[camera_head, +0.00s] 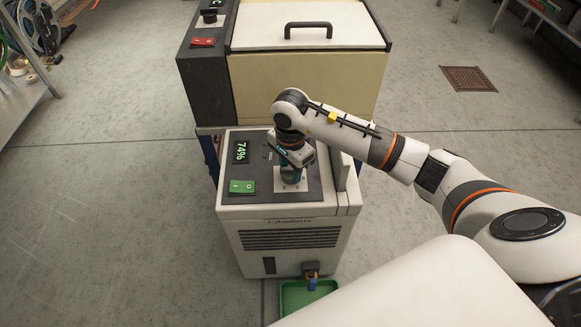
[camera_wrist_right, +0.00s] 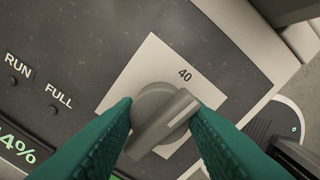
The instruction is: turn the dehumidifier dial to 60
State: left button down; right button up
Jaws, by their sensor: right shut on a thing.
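The dehumidifier (camera_head: 290,242) is a pale floor unit with a dark top panel, near the middle of the head view. Its display (camera_head: 241,151) reads 74%. The grey dial (camera_wrist_right: 158,112) sits on a white plate (camera_wrist_right: 150,60) in the right wrist view. The mark 40 shows on the plate. A pale line on the knob points to the upper right, to the right of the 40. Other marks are hidden. My right gripper (camera_head: 291,178) points down over the panel. Its green fingers are shut on the dial from both sides. My left gripper is out of view.
A green rocker switch (camera_head: 242,187) sits beside the dial plate. A larger beige machine (camera_head: 305,88) with a handled white lid stands behind. A drain tap (camera_head: 310,270) hangs over a green tray (camera_head: 298,297). Open floor lies to the left.

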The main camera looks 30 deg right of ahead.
jog(key=m, duration=0.4)
jog(key=shift+p, duration=0.3)
jog(key=m, duration=0.3)
jog(key=shift+r, duration=0.1)
jog(key=m+p, duration=0.1)
jog(key=m, duration=0.4)
jog(key=shift+m+p, duration=0.3)
jog(key=shift+p, duration=0.1)
jog(key=m+p, duration=0.3)
jog(key=m, duration=0.5)
pick_arm(q)
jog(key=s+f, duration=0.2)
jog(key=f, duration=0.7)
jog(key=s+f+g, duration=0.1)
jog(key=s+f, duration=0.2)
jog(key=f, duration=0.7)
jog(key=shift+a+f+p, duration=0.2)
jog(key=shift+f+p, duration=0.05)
jog(key=shift+p, duration=0.05)
pick_arm(e)
jog(key=shift+m, duration=1.2)
jog(key=o, duration=1)
